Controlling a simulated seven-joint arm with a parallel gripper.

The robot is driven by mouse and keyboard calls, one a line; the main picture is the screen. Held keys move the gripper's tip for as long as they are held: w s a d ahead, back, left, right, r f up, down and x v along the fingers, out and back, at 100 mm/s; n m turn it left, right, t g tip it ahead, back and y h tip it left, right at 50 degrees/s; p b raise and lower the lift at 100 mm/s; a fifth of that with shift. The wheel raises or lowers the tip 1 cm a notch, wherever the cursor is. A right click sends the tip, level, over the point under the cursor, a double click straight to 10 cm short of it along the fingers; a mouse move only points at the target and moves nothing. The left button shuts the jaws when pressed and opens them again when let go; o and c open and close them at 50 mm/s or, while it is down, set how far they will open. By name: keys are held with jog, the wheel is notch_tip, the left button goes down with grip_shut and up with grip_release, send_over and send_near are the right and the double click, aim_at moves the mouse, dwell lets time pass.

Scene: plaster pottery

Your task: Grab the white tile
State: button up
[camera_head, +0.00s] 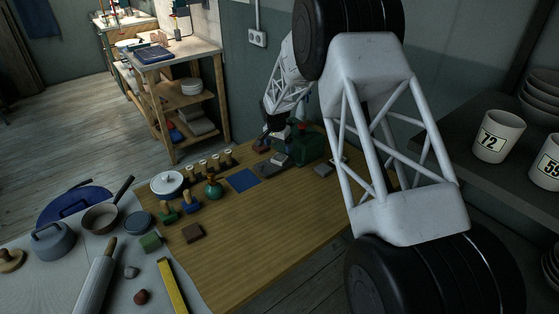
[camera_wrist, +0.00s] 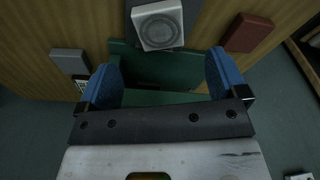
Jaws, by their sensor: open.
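The white tile (camera_wrist: 158,25) has a round ring relief and shows at the top middle of the wrist view, by the edge of a green box (camera_wrist: 190,68). In the head view it looks like a small pale piece (camera_head: 279,158) in front of the green box (camera_head: 309,147). My gripper (camera_wrist: 164,75) is open, with blue fingers spread wide and nothing held between them. The green box lies beneath the fingers, and the tile is beyond the fingertips, apart from them. In the head view my gripper (camera_head: 277,136) is small, above the table's far end.
A red-brown block (camera_wrist: 248,33) lies right of the tile and a grey block (camera_wrist: 68,62) left of it in the wrist view. The table's near part is clear.

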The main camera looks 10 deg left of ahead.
aim_at(280, 158)
jog(key=shift+w+f, duration=0.1)
jog(key=shift+f, duration=0.7)
jog(key=shift+w+d+f, duration=0.1)
jog(key=shift+w+f, duration=0.05)
jog(key=shift+f, duration=1.15)
jog(key=shift+w+d+f, duration=0.1)
jog(key=shift+w+f, duration=0.05)
jog(key=shift+f, duration=1.15)
jog(key=c, duration=1.1)
jog(key=shift+o, duration=0.2)
jog(key=shift+r, duration=0.15)
jog(key=shift+r, duration=0.35)
notch_tip(280, 158, up, 3)
jog(key=shift+s+f, duration=0.1)
jog(key=s+d, duration=0.1)
jog(key=s, duration=0.4)
jog(key=s+d, duration=0.2)
jog(key=s, duration=0.3)
jog(key=s+d+r, duration=0.1)
jog(key=s+d, duration=0.1)
jog(key=s, duration=0.3)
jog(key=shift+r, duration=0.1)
